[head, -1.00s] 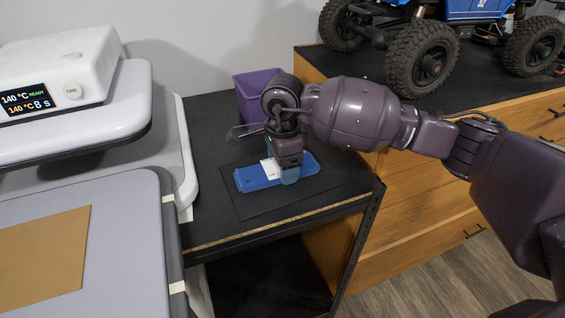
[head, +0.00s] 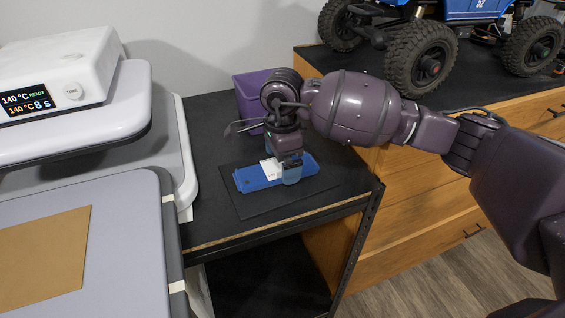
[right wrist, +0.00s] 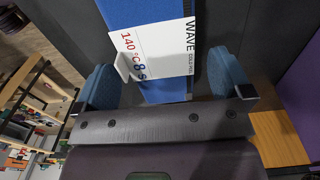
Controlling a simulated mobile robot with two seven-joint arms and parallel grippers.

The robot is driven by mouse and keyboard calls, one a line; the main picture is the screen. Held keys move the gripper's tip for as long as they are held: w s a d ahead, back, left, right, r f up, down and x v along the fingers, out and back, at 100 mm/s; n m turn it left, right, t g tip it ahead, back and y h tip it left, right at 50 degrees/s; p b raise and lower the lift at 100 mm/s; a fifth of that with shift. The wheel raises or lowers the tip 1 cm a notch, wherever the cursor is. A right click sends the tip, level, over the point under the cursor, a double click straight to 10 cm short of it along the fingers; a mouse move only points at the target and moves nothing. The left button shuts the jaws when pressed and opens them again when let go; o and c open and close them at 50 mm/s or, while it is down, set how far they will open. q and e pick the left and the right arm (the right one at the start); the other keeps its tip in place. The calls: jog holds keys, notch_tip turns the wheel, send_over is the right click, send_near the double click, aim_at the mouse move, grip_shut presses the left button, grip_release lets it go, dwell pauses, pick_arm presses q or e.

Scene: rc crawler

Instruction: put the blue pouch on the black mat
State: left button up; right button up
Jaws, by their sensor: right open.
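The blue pouch (head: 255,179) lies flat on the black mat (head: 310,190) on the dark bench, with mat showing around it. A white label (head: 270,169) sits across the pouch; the right wrist view shows its printed text (right wrist: 148,45). My right gripper (head: 289,177) is over the right part of the pouch and hides some of it. In the right wrist view my right gripper (right wrist: 166,84) is open, its two blue fingers apart on either side of the pouch (right wrist: 150,14). My left gripper is not in view.
A purple bin (head: 248,92) stands behind the mat. A white heat press (head: 60,90) with a lit display is at the left, with a brown sheet (head: 45,255) in front. A wooden cabinet (head: 420,150) holds a blue crawler (head: 425,55) at the right.

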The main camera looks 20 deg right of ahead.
notch_tip(320, 180, up, 11)
jog(key=shift+p, duration=0.35)
jog(key=shift+s, duration=0.1)
dwell(0.4)
